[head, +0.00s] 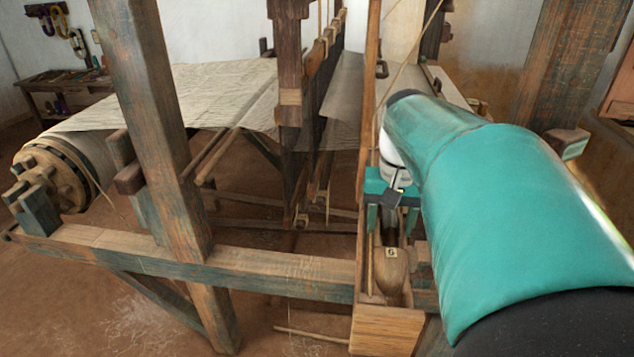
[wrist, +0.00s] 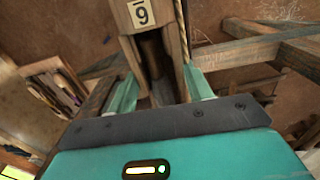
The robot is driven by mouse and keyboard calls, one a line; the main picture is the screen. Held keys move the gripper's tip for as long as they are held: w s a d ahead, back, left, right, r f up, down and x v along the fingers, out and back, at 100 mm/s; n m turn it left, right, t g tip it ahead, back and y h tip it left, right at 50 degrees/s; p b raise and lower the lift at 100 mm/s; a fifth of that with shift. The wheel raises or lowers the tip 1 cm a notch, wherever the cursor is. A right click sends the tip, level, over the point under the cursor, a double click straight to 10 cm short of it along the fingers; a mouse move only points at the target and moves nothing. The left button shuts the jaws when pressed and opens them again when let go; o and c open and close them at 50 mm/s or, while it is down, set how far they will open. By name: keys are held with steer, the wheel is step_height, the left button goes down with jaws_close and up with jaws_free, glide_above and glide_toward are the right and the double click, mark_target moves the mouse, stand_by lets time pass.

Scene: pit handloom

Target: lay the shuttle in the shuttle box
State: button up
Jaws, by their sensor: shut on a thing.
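The shuttle (head: 390,272) is a brown wooden piece with a rounded near end and a small number tag. In the wrist view the shuttle (wrist: 127,17) shows its tagged end at the top and a dark hollow behind it. My gripper (head: 389,222) is shut on its sides, a teal finger on each side; the wrist view also shows my gripper (wrist: 160,93). The shuttle box (head: 384,332) has a pale wooden end block below the shuttle. The shuttle lines up lengthwise with the box. I cannot tell whether it touches the box floor.
A thick loom post (head: 160,120) and a long side beam (head: 250,270) stand left of the box. Grey cloth (head: 210,95) stretches to a roller (head: 60,175). A thin cord runs beside the box. A bench (head: 65,85) stands at the far left.

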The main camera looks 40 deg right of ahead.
mark_target(386, 245)
steer(key=shift+f, duration=3.1)
steer(key=o, duration=1.2)
steer(key=shift+o, duration=0.2)
steer(key=shift+r, duration=4)
steer(key=shift+a, duration=0.1)
